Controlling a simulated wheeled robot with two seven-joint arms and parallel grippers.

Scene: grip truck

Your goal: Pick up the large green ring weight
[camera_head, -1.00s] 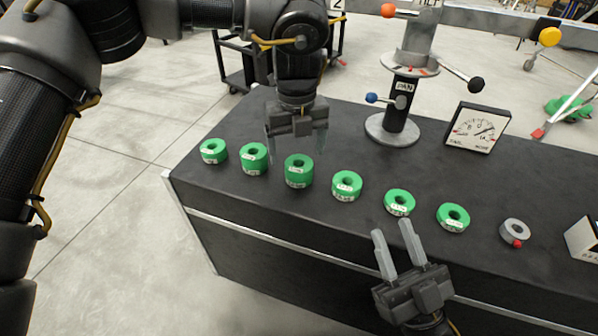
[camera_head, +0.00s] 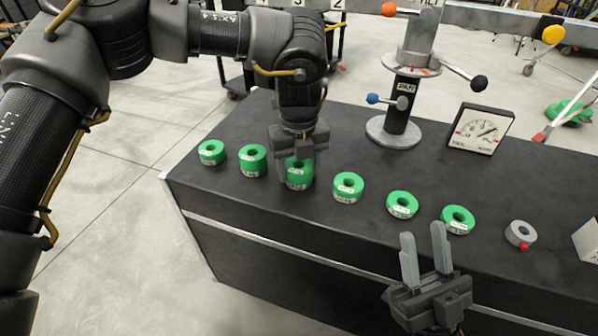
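Several green ring weights stand in a row on the black table top (camera_head: 270,220). The tallest-looking green ring weight (camera_head: 298,181) is third from the left. My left gripper (camera_head: 300,172) is right at this ring from above, its fingers reaching down around or in front of its sides and hiding part of its top. The fingers look apart; whether they touch the ring I cannot tell. My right gripper (camera_head: 424,252) is open and empty at the table's front edge, below the green ring weights (camera_head: 402,204) and (camera_head: 458,219) on the right.
Other green rings (camera_head: 212,152), (camera_head: 252,160) and (camera_head: 348,187) flank the tall one closely. A grey ring (camera_head: 520,234) with a red knob lies at the right. A metal post with coloured knobs (camera_head: 402,110) and a dial gauge (camera_head: 478,128) stand behind.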

